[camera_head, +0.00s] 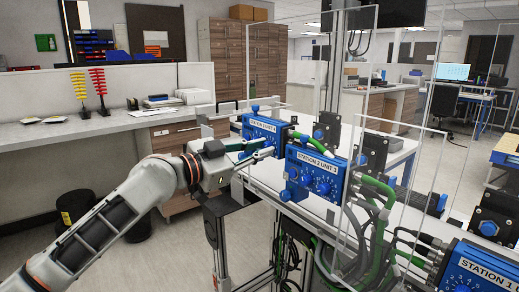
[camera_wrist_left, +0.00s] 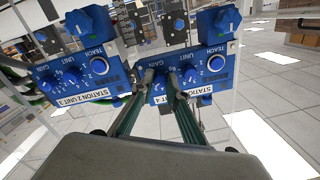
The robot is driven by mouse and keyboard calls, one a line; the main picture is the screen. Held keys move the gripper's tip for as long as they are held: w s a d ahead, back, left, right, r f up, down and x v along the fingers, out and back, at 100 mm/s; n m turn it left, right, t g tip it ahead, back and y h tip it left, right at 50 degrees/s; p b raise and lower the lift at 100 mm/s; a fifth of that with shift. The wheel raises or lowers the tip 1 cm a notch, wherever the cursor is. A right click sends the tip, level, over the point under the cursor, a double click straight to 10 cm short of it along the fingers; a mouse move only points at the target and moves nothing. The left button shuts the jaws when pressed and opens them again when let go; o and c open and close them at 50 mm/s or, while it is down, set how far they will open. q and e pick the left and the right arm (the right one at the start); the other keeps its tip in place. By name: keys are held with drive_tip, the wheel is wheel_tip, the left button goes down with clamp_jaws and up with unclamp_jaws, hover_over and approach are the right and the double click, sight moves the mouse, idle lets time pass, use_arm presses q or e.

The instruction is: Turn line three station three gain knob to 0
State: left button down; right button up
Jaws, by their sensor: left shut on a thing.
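The far blue control box (camera_head: 258,127), its label partly covered and ending in UNIT 4, stands at the back of the row. In the left wrist view this box (camera_wrist_left: 205,62) appears upside down, with TEACH, UNIT and GAIN markings. My left gripper (camera_head: 268,148) reaches it from the left. Its green fingers (camera_wrist_left: 162,78) are shut on the gain knob at the box's front face. The fingers hide most of that knob, so its pointer setting cannot be read. My right gripper is not in view.
The STATION 2 UNIT 3 box (camera_head: 318,174) stands close beside, nearer me, with its own knobs. A STATION 1 box (camera_head: 478,268) is at the lower right. Clear upright panels (camera_head: 415,185) and green hoses (camera_head: 378,192) flank the boxes. The floor at left is partly open.

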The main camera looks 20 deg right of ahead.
use_arm(q)
drive_tip(key=shift+r+n+p, duration=0.2)
drive_tip(key=shift+n+p, duration=0.45)
drive_tip(key=shift+n, duration=0.35)
drive_tip(key=n+p, duration=0.2)
drive_tip(key=n, duration=0.1)
drive_tip(key=shift+n, duration=0.3)
drive_tip(key=n+p, duration=0.5)
drive_tip(key=n, duration=0.1)
drive_tip(key=shift+s+n+p, duration=0.1)
drive_tip(key=shift+n+p, duration=1.1)
drive_tip(key=shift+n, duration=0.2)
drive_tip(key=shift+n+g+p, duration=0.4)
drive_tip(key=shift+n, duration=1.3)
drive_tip(key=n, duration=0.8)
drive_tip(key=shift+n, duration=0.3)
drive_tip(key=n, duration=0.4)
drive_tip(key=shift+r+n, duration=0.1)
drive_tip(key=shift+n, duration=0.2)
drive_tip(key=shift+n+h, duration=0.3)
drive_tip(key=shift+n, duration=1.5)
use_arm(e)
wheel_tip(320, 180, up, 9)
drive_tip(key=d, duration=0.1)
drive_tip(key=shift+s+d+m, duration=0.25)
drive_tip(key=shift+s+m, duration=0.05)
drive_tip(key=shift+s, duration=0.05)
